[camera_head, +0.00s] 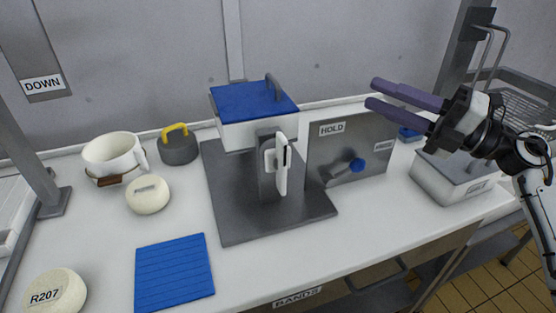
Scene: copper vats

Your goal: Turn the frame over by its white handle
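The frame (240,135) is a white box-like body with a blue top, held on a dark grey stand (225,190) in the middle of the worktop. A dark grey loop stands up from its blue top. The white handle (283,170) stands upright on the near right side of the frame. My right gripper (368,93) comes in from the right, its two purple fingers apart with nothing between them. It is above and to the right of the handle, in front of the HOLD panel, and not touching the handle. My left gripper is not in view.
A grey HOLD panel (332,150) with a blue-knobbed lever stands right of the frame. A lidded metal box (440,185) is at the right. A white pot (110,155), a grey weight (180,150), pale round pieces and a blue mat (174,272) lie left.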

